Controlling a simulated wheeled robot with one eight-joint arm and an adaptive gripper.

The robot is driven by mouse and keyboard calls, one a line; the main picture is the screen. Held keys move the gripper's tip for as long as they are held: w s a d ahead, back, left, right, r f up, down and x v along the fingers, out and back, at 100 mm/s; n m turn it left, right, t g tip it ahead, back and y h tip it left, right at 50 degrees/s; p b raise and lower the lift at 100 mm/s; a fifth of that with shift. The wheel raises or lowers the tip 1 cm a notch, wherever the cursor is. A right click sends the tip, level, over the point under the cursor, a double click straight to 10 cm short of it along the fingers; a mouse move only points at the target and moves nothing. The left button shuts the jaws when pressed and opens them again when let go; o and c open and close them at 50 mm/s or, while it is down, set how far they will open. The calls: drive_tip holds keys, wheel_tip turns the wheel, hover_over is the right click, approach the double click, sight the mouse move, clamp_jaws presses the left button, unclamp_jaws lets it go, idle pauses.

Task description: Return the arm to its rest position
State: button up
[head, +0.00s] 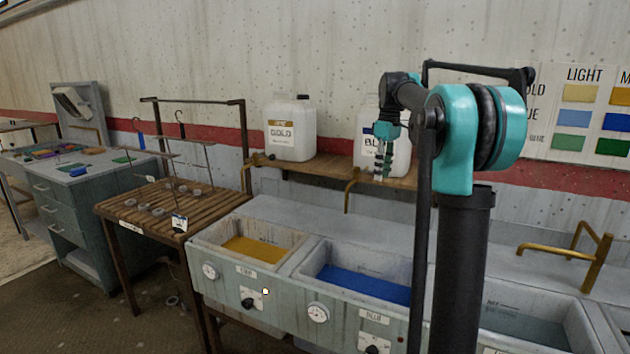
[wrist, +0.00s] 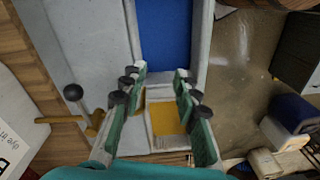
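My gripper (head: 383,168) hangs from my raised teal and black arm in the head view, in front of the white "BLUE" jug (head: 400,150) and above the dye baths. In the wrist view my gripper (wrist: 160,78) has its two teal fingers spread apart with nothing between them. Below the fingers lie the gold bath (wrist: 165,120) and the blue bath (wrist: 163,35). My arm hides part of the blue bath's right side in the head view.
The gold bath (head: 255,249) and blue bath (head: 360,284) sit in a grey trough. A "GOLD" jug (head: 290,140) stands on the wall shelf (head: 330,168). A slatted table (head: 150,212) with a metal rail frame (head: 195,101) stands left. Brass brackets (head: 590,262) rise at right.

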drive_tip(key=s+a+f+m+t, duration=0.2)
drive_tip(key=s+f+m, duration=0.7)
drive_tip(key=s+f, duration=2.3)
drive_tip(key=t, duration=0.2)
drive_tip(key=shift+s+m+t+h, duration=0.3)
drive_tip(key=shift+s, duration=0.1)
drive_tip(key=shift+o, duration=0.3)
drive_tip(key=shift+d+r, duration=0.1)
